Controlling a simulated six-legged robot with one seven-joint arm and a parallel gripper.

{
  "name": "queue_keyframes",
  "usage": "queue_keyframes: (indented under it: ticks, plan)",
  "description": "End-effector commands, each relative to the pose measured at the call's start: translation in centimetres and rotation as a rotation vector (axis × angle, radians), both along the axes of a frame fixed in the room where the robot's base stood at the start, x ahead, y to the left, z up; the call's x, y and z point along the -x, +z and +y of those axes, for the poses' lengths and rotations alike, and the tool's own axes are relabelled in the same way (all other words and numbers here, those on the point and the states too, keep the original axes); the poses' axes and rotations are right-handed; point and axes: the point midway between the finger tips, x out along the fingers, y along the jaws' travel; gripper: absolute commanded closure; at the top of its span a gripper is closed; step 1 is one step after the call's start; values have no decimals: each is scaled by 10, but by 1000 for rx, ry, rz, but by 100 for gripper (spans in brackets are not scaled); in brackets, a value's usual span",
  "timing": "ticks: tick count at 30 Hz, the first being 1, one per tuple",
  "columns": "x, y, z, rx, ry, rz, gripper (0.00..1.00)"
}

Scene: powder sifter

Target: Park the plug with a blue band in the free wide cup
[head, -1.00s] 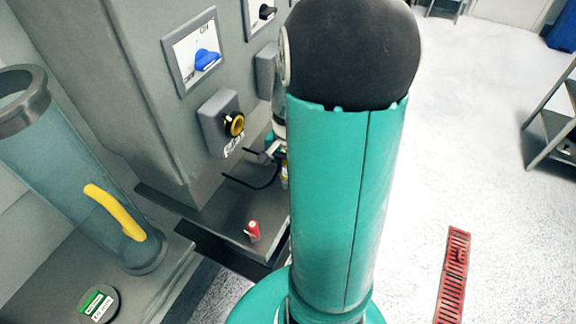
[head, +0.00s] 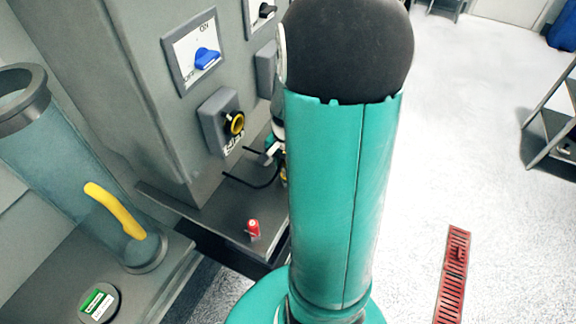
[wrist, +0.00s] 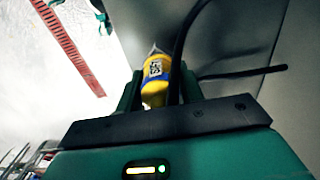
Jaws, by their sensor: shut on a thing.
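The plug with a blue band (wrist: 157,68) is yellow and carries a small square black-and-white code. In the wrist view it stands between the two fingers of my gripper (wrist: 160,92), which is shut on it. In the head view my gripper (head: 271,153) shows only in part at the left edge of my teal arm, low in front of the grey cabinet, and the arm hides most of it. I cannot make out a free wide cup in either view.
A red plug (head: 253,229) stands on the grey ledge (head: 205,213). A dark cable (wrist: 182,45) runs close beside the held plug. A clear tube (head: 95,165) stands at left.

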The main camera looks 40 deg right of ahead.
Motion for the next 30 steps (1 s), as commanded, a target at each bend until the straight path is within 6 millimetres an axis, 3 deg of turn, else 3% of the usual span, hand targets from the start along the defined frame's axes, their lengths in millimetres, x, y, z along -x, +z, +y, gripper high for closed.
queue_keyframes:
  ticks: [17, 18, 21, 30]
  plan:
    - [0, -8, 0, -1, 0, 1, 99]
    - [0, -8, 0, -1, 0, 1, 57]
    - [0, -8, 0, -1, 0, 0, 38]
    - [0, -7, 0, 0, 0, 0, 38]
